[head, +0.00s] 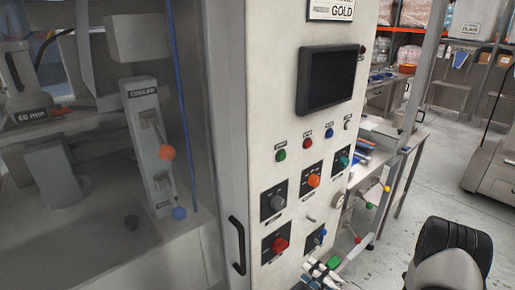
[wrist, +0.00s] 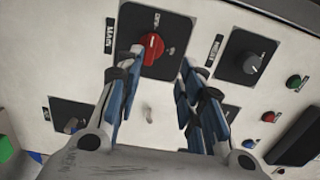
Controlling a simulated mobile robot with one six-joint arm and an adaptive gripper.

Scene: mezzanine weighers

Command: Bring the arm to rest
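My gripper (head: 321,273) is low in front of the grey control panel (head: 262,135) in the head view. Beyond the fingertips is a red rotary knob (wrist: 152,46) on a black plate. The knob also shows in the head view (head: 280,245), up and left of my gripper. No contact with the knob is visible, but the exact gap is hard to tell.
The panel carries an orange knob (head: 313,180), a small toggle (head: 310,219), coloured buttons and a dark screen (head: 327,78). A black door handle (head: 237,245) sticks out at its left. A workbench (head: 385,150) stands behind right; open floor (head: 440,150) lies beyond.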

